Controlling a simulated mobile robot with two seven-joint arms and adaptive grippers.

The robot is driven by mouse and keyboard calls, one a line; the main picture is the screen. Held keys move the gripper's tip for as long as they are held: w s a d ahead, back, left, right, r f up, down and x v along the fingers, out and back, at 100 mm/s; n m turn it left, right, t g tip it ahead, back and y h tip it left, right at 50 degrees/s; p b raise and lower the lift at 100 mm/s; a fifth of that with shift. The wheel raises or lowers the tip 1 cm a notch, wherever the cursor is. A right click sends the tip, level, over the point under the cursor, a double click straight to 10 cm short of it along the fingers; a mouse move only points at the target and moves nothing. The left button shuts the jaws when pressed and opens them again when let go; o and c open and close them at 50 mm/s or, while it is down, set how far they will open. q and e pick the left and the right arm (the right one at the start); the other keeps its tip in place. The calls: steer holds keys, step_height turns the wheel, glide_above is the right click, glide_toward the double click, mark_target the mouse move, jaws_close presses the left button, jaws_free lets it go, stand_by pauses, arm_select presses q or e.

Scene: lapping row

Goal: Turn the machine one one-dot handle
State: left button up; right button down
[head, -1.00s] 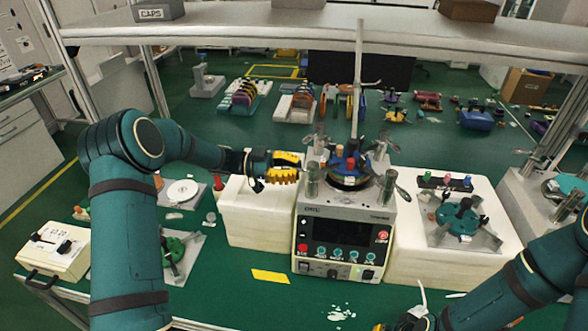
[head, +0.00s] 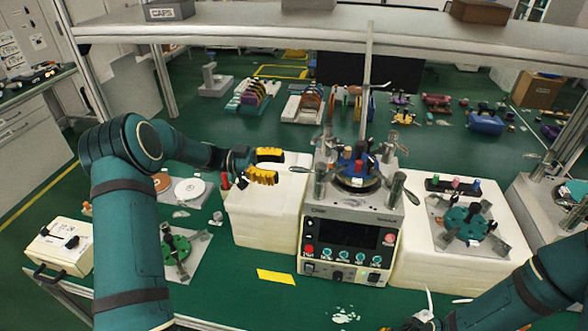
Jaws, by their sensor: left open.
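A lapping machine (head: 348,236) with a dark display, a row of teal knobs and a red button stands at the middle of the green bench. On its top are a round plate with coloured pieces and several metal posts with lever handles, one of them the right-hand lever (head: 398,187). The dot marks on the handles are too small to tell. My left gripper (head: 279,166) is open and empty, above the white block left of the machine, its yellow fingers pointing right and apart from the posts. My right gripper (head: 408,326) is at the bottom edge, mostly cut off.
White blocks flank the machine on the left (head: 262,212) and right (head: 415,265). A fixture with a teal disc (head: 465,222) sits on the right block. A shelf (head: 290,27) spans overhead with a vertical post behind the machine. A yellow label (head: 275,277) lies on the bench.

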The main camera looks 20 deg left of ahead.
arm_select(q)
steer(key=shift+s+a, duration=0.2)
steer(key=shift+a, duration=1.15)
steer(key=shift+s+a, duration=0.2)
steer(key=shift+a, duration=1.1)
